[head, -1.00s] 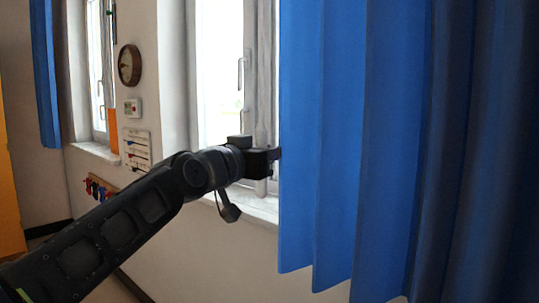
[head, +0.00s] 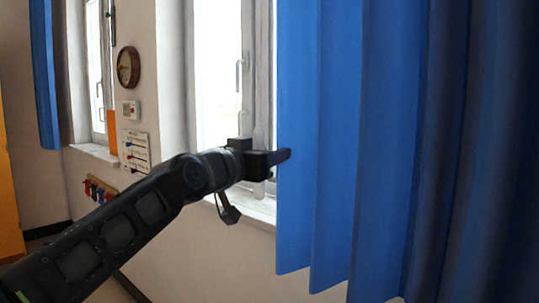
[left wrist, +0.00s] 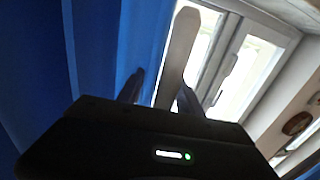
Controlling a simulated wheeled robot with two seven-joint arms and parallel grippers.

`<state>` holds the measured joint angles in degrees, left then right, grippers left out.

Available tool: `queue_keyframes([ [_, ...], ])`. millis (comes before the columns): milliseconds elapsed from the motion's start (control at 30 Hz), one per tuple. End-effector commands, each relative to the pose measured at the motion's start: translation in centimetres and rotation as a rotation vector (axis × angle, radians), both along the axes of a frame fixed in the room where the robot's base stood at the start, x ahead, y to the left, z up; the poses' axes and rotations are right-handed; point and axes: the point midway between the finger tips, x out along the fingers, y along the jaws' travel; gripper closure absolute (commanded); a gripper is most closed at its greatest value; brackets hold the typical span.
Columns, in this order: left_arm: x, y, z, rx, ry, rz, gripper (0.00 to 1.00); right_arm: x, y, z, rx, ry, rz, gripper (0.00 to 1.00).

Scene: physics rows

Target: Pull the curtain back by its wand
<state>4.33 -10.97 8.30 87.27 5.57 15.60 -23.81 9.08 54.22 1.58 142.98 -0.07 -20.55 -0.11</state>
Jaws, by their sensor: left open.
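The blue curtain (head: 335,140) hangs in folds over the right half of the head view and fills the left of the left wrist view (left wrist: 35,60). My left gripper (head: 284,155) is at the curtain's left edge, with a dark finger in front of the cloth. In the left wrist view the fingers (left wrist: 160,92) are apart. A pale, flat wand (left wrist: 178,50) runs between them, close to the curtain; I cannot tell whether a finger touches it. In the head view the wand is hard to tell from the pale window frame. My right gripper is not in view.
A window (head: 218,80) with a handle and sill is behind my left gripper. A second window, another blue curtain (head: 44,75), a round clock (head: 128,67), a small wall panel and a hook rack (head: 100,190) are further left.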

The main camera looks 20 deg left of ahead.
Motion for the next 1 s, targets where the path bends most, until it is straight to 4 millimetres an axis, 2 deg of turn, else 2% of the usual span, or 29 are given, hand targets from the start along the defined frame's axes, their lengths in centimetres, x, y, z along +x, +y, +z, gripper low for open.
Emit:
queue_keyframes([
  [167, -1.0, 0.2, 0.0, 0.001, -0.002, 0.002, 0.58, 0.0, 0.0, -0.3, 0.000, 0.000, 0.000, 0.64],
  [500, -6.3, 0.6, 0.0, 0.000, -0.002, 0.000, 0.58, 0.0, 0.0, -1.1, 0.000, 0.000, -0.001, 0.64],
  [600, -7.3, 0.6, 0.0, 0.000, -0.001, -0.001, 0.58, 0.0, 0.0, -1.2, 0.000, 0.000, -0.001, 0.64],
  [1000, -7.8, 0.7, -0.1, 0.000, 0.001, -0.002, 0.58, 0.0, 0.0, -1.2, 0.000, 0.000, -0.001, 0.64],
])
